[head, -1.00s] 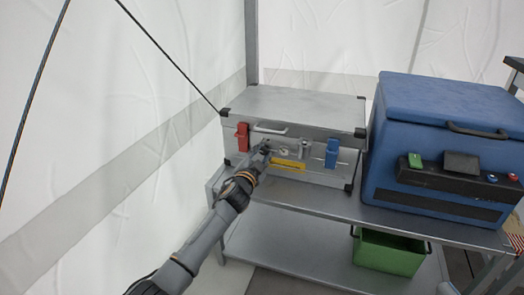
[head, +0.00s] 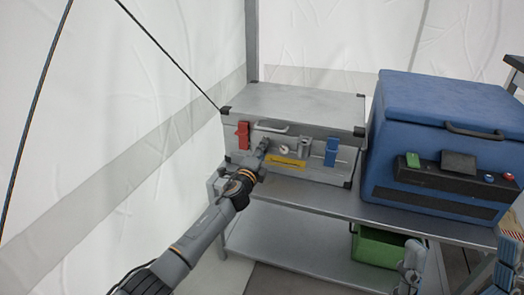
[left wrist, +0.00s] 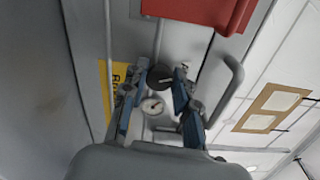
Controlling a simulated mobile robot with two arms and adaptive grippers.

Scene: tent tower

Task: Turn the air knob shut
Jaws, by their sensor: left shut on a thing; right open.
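A grey metal case (head: 300,102) stands on a metal bench. The dark round air knob (left wrist: 160,77) is on its front, between the fingertips of my left gripper (left wrist: 154,84). That gripper is shut on the knob, with a blue-padded finger on each side. In the head view my left gripper (head: 264,146) reaches the case front and hides the knob. A small white dial gauge (left wrist: 153,106) sits beside the knob. My right gripper (head: 460,250) is open and empty at the lower right, its two fingers wide apart, away from the case.
A red latch (head: 242,135) and a blue latch (head: 331,151) flank the case front, with a yellow label (head: 286,162) between them. A large blue cooler box (head: 445,130) stands to the right. A green bin (head: 378,248) sits on the lower shelf. White tent walls are close on the left.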

